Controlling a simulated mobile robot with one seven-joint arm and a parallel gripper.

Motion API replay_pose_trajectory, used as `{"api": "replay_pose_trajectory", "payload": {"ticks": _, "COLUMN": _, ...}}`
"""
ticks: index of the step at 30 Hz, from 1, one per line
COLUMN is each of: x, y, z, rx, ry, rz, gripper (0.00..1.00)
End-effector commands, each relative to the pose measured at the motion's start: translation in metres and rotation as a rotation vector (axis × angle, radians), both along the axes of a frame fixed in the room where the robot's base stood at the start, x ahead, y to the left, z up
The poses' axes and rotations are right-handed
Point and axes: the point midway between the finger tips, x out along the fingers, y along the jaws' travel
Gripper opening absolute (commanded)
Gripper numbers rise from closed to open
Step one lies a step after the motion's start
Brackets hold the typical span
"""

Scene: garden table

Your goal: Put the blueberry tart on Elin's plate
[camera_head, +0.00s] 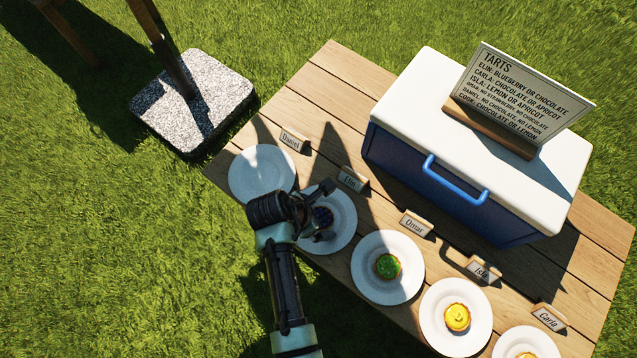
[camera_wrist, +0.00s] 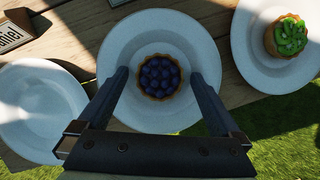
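The blueberry tart (camera_wrist: 159,77) sits in the middle of a white plate in the wrist view, its dark berries inside a golden crust. In the head view the tart (camera_head: 322,217) is partly hidden by my gripper. That plate (camera_head: 345,205) stands in front of the card reading Elin (camera_head: 351,180). My gripper (camera_wrist: 160,80) is open, with one finger on each side of the tart and a gap to each. In the head view my gripper (camera_head: 322,210) is over Elin's plate. I cannot tell its exact height above the plate.
Daniel's plate (camera_head: 262,172) is empty. Omar's plate (camera_head: 362,279) holds a green-topped tart (camera_head: 388,266); Isla's plate (camera_head: 437,335) holds a yellow tart (camera_head: 457,317). Another plate (camera_head: 505,345) with a tart is near Carla's card (camera_head: 548,317). A blue cooler (camera_head: 440,190) carries a tart sign (camera_head: 520,95).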

Motion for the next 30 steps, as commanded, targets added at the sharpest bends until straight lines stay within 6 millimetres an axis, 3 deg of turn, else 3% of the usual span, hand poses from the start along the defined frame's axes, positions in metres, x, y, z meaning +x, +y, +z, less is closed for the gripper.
{"api": "replay_pose_trajectory", "payload": {"ticks": 5, "x": 0.0, "y": 0.0, "z": 0.004, "rx": 0.0, "ry": 0.0, "rz": 0.0, "gripper": 1.0}}
{"api": "replay_pose_trajectory", "payload": {"ticks": 8, "x": -0.002, "y": 0.004, "z": 0.016, "rx": 0.0, "ry": 0.0, "rz": 0.001, "gripper": 1.0}}
{"api": "replay_pose_trajectory", "payload": {"ticks": 21, "x": -0.019, "y": 0.033, "z": 0.098, "rx": 0.0, "ry": -0.002, "rz": 0.002, "gripper": 1.0}}
{"api": "replay_pose_trajectory", "payload": {"ticks": 30, "x": -0.023, "y": 0.04, "z": 0.115, "rx": 0.002, "ry": -0.005, "rz": -0.002, "gripper": 1.0}}
